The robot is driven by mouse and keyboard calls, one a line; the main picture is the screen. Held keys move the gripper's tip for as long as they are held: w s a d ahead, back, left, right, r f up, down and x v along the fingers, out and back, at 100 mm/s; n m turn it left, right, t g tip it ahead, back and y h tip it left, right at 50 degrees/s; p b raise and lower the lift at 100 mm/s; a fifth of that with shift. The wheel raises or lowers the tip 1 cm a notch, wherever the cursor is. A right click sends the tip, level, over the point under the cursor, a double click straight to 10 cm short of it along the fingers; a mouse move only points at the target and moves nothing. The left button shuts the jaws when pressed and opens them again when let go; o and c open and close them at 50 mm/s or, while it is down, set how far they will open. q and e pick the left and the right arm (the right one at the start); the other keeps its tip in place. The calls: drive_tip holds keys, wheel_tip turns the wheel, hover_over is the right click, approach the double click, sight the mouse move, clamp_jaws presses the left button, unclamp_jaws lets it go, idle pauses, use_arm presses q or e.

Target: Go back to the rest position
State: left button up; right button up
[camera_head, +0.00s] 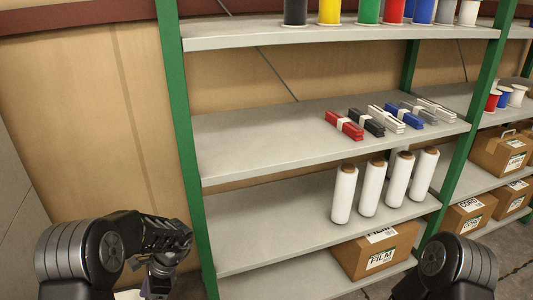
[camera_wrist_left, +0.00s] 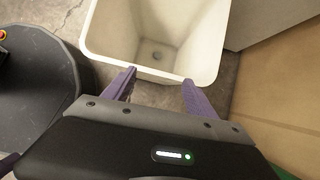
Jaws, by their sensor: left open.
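My left gripper (camera_wrist_left: 159,76) is open in the left wrist view. Its two purple fingers are spread apart with nothing between them. They point at the near rim of a white, square-mouthed bin (camera_wrist_left: 97,30), which looks empty inside. I cannot tell whether the fingers touch the rim. In the head view my left arm is bent at the lower left, and its hand is mostly cut off by the bottom edge. Of my right arm only a bent joint shows at the lower right; its gripper is out of view.
A green-posted grey shelf unit (camera_head: 257,136) stands ahead. It holds spools, coloured bundles (camera_head: 345,126), white film rolls (camera_head: 344,194) and a cardboard box (camera_head: 375,252). A tan wall panel (camera_wrist_left: 280,105) stands right of the bin. The left part of the shelves is bare.

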use_arm(q)
drive_tip(key=w+a+f+m+t+y, duration=0.1)
drive_tip(key=w+f+m+t, duration=0.15)
drive_tip(key=m, duration=0.85)
drive_tip(key=w+f+m+t+y, duration=0.1)
drive_tip(key=w+m+t, duration=0.25)
drive_tip(key=m, duration=0.75)
drive_tip(key=s+d+f+m+t+h, duration=0.1)
drive_tip(key=d+f+m, duration=0.15)
drive_tip(key=m, duration=0.35)
drive_tip(key=d+f+m+t+h, duration=0.1)
drive_tip(key=d+f+m+h, duration=0.1)
drive_tip(key=d+m, duration=0.3)
drive_tip(key=s+d+f+m+g+h, duration=0.1)
drive_tip(key=s+d+f+m+h, duration=0.25)
drive_tip(key=s+d+m, duration=0.55)
drive_tip(key=s+d+f+m+g+h, duration=0.1)
drive_tip(key=s+d+f+m+h, duration=0.3)
drive_tip(key=s+m, duration=0.5)
drive_tip(key=s+d+m+g+h, duration=0.1)
drive_tip(key=s+d+m+g, duration=0.3)
drive_tip(key=s, duration=0.7)
wheel_tip(320, 180, up, 13)
drive_tip(key=w+d+m+t+p, duration=0.1)
drive_tip(key=p, duration=1.2)
drive_tip(key=shift+d, duration=0.2)
